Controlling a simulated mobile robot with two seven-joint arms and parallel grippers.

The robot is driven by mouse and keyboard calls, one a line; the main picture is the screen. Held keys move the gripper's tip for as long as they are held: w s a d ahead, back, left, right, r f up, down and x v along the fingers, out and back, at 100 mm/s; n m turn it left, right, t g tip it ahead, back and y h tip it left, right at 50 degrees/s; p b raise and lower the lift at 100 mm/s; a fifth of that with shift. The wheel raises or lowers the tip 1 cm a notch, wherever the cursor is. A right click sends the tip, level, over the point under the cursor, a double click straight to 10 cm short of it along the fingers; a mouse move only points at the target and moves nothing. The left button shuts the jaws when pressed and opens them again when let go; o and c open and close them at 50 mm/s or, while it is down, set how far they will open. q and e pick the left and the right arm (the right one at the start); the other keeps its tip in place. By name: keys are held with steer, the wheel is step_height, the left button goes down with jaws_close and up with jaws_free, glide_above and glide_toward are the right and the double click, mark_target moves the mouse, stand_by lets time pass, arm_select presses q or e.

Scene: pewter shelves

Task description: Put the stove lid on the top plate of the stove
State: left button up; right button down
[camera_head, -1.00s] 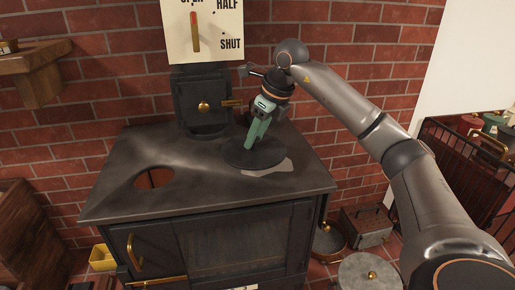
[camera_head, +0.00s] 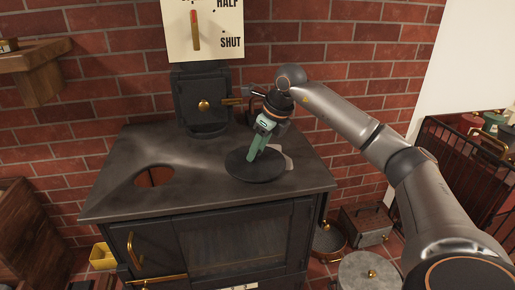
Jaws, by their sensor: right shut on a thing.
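A round black stove lid (camera_head: 250,170) is at the right part of the black stove's top plate (camera_head: 205,178), just over or on it; I cannot tell if they touch. My right gripper (camera_head: 256,154) comes down from above and is shut on the lid at its middle, where the fingers hide the gripped part. A round hole (camera_head: 154,177) with an orange-red inside is open in the left part of the plate. My left gripper is not in view.
A black box with a brass knob (camera_head: 203,104) stands at the back of the plate, close to my right gripper. A sign with a lever (camera_head: 202,28) hangs above it. The plate between hole and lid is clear. A lidded pot (camera_head: 370,275) is at lower right.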

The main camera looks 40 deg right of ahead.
steer(key=shift+c, duration=2.3)
jaws_free()
